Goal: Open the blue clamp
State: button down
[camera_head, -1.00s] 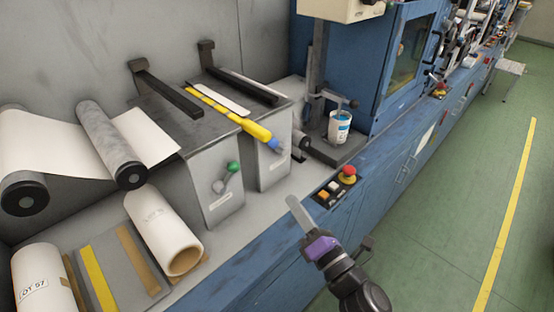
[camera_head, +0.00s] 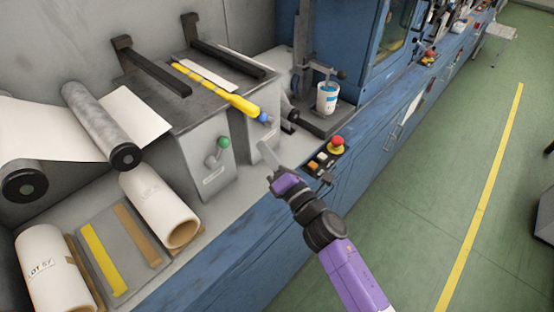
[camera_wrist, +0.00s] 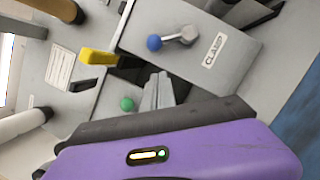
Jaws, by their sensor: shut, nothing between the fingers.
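The blue clamp shows as a round blue knob (camera_head: 264,117) on a short lever on the front of the right grey block, beside the yellow bar's end. In the wrist view, the blue knob (camera_wrist: 154,42) and its grey lever stand out from a plate labelled CLAMP. A second lever with a green knob (camera_head: 223,142) is on the left block; the green knob also shows in the wrist view (camera_wrist: 127,104). My gripper (camera_head: 265,150) is shut and empty, in front of the blocks, apart from the blue knob. Its fingers (camera_wrist: 159,84) point toward the blocks in the wrist view.
A control panel with a red button (camera_head: 337,141) is right of my gripper. A white cup (camera_head: 327,97) stands behind it. A yellow bar (camera_head: 220,93) lies across the blocks.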

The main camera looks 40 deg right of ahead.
aim_at(267, 120)
jog(key=shift+w+d+r+p, duration=1.2)
jog(key=shift+w+d+p, duration=0.25)
jog(key=shift+d, duration=0.05)
